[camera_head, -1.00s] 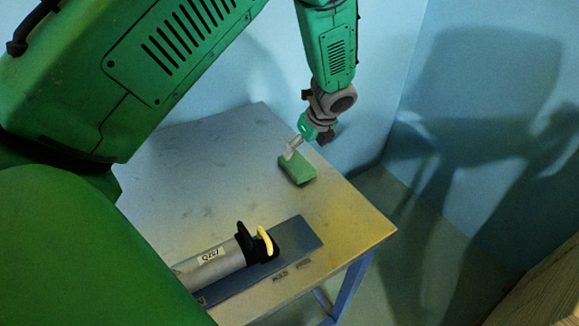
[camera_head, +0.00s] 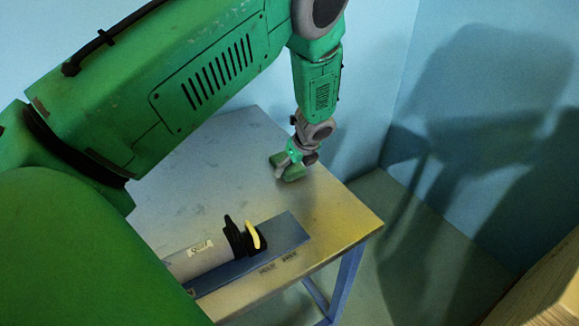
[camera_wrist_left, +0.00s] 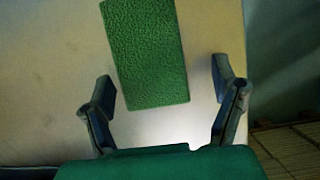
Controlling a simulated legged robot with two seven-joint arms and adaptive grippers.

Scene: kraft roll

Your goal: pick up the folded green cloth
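The folded green cloth (camera_head: 293,173) lies on the metal table (camera_head: 215,150), near its far right part. In the left wrist view the cloth (camera_wrist_left: 146,52) is a textured green rectangle, with its near end between the two fingers. My left gripper (camera_head: 285,168) is at the cloth in the head view and covers part of it. The left wrist view shows the left gripper (camera_wrist_left: 163,95) open, fingers wide apart, with a gap on both sides of the cloth. My right gripper is in neither view.
A grey roll (camera_head: 195,258) with a label and a black and yellow end piece (camera_head: 246,238) lies on a blue-grey base (camera_head: 285,232) at the table's front. Blue walls (camera_head: 375,70) stand behind the table. A wooden object (camera_head: 550,285) is at the lower right.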

